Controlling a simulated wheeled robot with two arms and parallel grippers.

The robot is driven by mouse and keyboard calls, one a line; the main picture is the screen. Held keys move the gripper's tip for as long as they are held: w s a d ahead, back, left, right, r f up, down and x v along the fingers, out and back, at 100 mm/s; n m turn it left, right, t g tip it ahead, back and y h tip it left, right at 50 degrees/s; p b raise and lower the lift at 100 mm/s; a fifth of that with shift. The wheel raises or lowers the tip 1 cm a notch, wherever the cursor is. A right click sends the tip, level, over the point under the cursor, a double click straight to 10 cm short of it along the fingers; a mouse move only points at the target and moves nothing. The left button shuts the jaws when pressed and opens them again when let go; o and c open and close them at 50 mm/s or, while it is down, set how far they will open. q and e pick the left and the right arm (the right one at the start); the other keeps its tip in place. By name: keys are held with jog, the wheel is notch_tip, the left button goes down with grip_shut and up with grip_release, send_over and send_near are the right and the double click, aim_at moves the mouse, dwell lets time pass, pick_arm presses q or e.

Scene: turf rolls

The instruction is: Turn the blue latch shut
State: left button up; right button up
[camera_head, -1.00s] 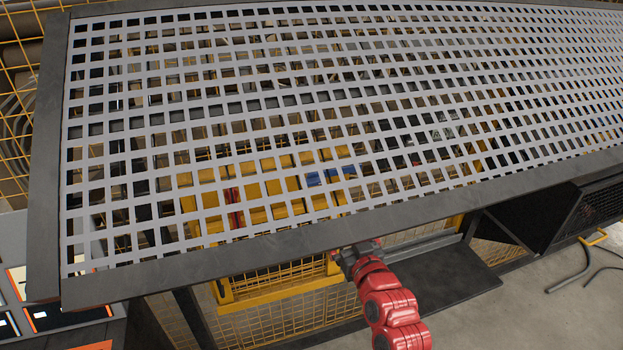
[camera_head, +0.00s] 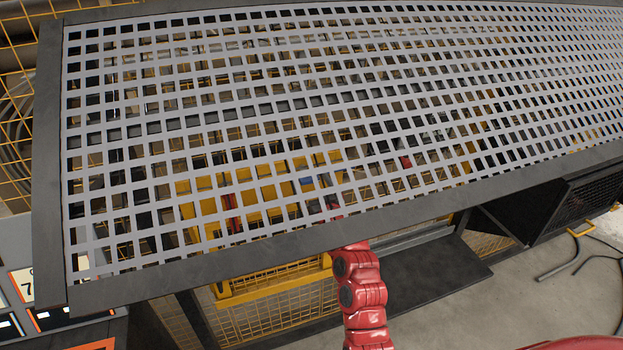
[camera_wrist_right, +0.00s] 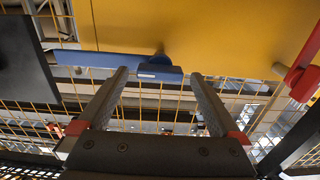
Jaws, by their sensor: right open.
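The blue latch (camera_wrist_right: 105,61) shows in the right wrist view as a long flat bar lying nearly level, reaching left from a round hub on a yellow panel (camera_wrist_right: 215,35). A short blue end piece (camera_wrist_right: 160,74) juts toward the camera near the hub. My right gripper (camera_wrist_right: 160,76) is open, with one finger on each side of this piece; I cannot tell whether they touch it. In the head view the latch is a small blue patch (camera_head: 307,183) behind the perforated sheet, and my right gripper is mostly hidden there. My left gripper is not in view.
A grey perforated sheet (camera_head: 250,108) with a dark frame (camera_head: 200,262) covers most of the head view, above my right arm. A red handle (camera_wrist_right: 303,68) stands right of the gripper. Yellow wire mesh (camera_wrist_right: 145,108) lies below the latch. Open floor (camera_head: 520,300) shows at lower right.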

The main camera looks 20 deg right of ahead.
jog(key=shift+w+f, duration=0.1)
jog(key=shift+w, duration=0.3)
grip_shut()
dwell(0.4)
